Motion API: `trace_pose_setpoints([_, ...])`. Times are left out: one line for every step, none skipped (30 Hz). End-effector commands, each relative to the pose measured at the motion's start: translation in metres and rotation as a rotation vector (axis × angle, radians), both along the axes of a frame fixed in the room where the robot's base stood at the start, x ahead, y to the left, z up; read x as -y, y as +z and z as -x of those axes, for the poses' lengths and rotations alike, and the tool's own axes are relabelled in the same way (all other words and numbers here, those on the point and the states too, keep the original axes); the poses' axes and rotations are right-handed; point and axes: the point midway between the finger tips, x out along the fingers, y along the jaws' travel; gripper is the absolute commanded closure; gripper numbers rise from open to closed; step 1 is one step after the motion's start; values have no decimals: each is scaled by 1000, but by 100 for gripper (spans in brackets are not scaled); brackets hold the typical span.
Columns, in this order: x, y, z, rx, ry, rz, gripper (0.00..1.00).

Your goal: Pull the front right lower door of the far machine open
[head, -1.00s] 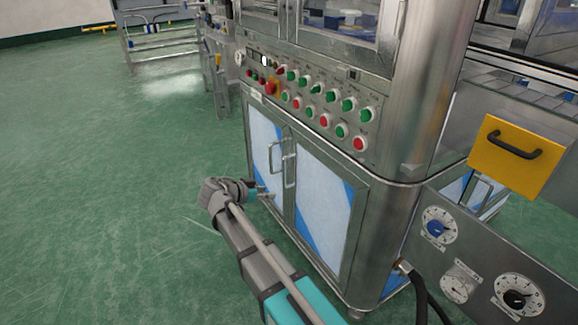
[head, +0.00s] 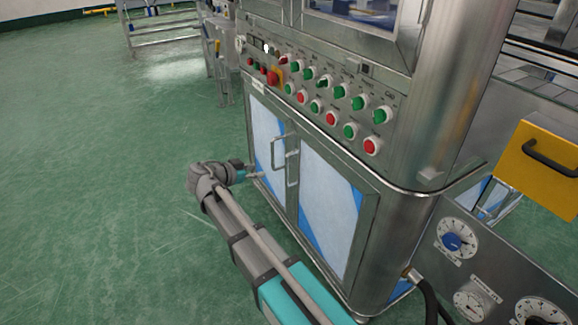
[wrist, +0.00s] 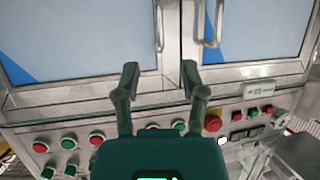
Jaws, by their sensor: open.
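The far machine is a steel cabinet with two lower front doors, both shut. The right lower door (head: 328,205) has a pale and blue panel, and its upright handle (head: 292,165) is on its left edge beside the left door's handle (head: 277,153). The wrist view looks upside down, so there the right door (wrist: 75,35) is at left, with its handle (wrist: 159,25) above the fingers. My gripper (head: 257,175) is in front of the doors near the handles. In the wrist view my gripper (wrist: 160,74) is open and empty, apart from both handles.
A button panel (head: 318,100) spans the machine above the doors. A grey dial panel (head: 480,270), a yellow box front with a black handle (head: 540,165) and a dark hose (head: 432,298) are at right. The green floor (head: 90,200) at left is clear.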

Motion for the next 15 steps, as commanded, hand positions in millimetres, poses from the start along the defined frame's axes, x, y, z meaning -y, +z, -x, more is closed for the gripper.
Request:
trace_pose_setpoints([1, 0, -1, 0, -2, 0, 46])
trace_pose_setpoints([2, 0, -1, 0, -3, 0, 46])
trace_pose_setpoints([3, 0, -2, 0, -4, 0, 46])
trace_pose_setpoints([4, -1, -2, 0, -5, 0, 46])
trace_pose_setpoints([5, -1, -3, 0, -5, 0, 46])
trace_pose_setpoints([6, -2, -4, 0, -6, 0, 46])
trace_pose_setpoints([7, -2, -5, 0, -6, 0, 46])
trace_pose_setpoints([8, -3, -6, -1, -7, 1, 46])
trace_pose_setpoints([10, -4, -8, 0, -8, 0, 46])
trace_pose_setpoints([12, -5, -10, 0, -8, 0, 46])
trace_pose_setpoints([13, -7, -11, 0, -9, 0, 46])
trace_pose_setpoints([16, -8, -14, 0, -9, 0, 46])
trace_pose_setpoints([18, -10, -16, 0, -9, 0, 46])
trace_pose_setpoints([20, -11, -18, 0, -9, 0, 46])
trace_pose_setpoints([24, -13, -21, 0, -10, 0, 46])
